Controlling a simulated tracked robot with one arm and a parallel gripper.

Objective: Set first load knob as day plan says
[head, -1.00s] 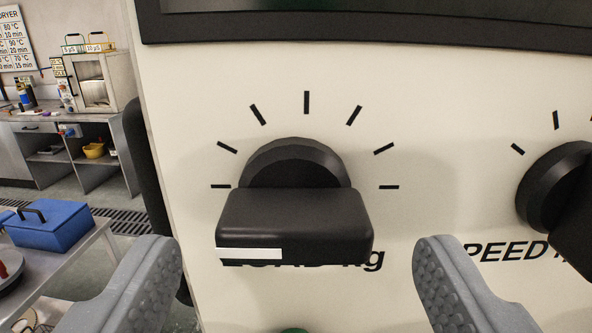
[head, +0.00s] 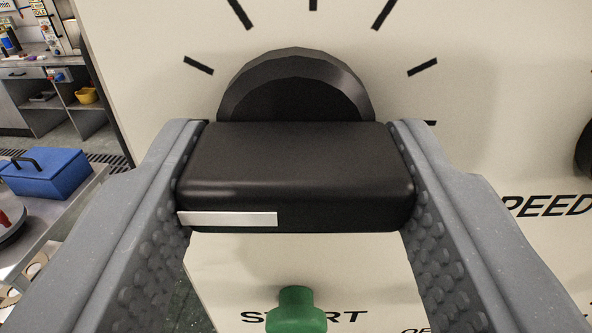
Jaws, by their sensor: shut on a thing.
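The black load knob (head: 295,170) fills the middle of the head view, on a cream panel. Its bar lies level across, with a white pointer stripe (head: 228,218) on its left end. Several black tick marks (head: 198,65) fan around it; the LOAD label is hidden behind the bar. My gripper (head: 297,180) is shut on the knob, one grey ridged finger against each end of the bar. The day plan cannot be read here.
A green START button (head: 296,310) sits just below the knob, between my fingers. The SPEED knob (head: 584,150) is partly in view at the right edge. At left, a blue box (head: 47,172) stands on a metal table, with a bench (head: 40,90) behind.

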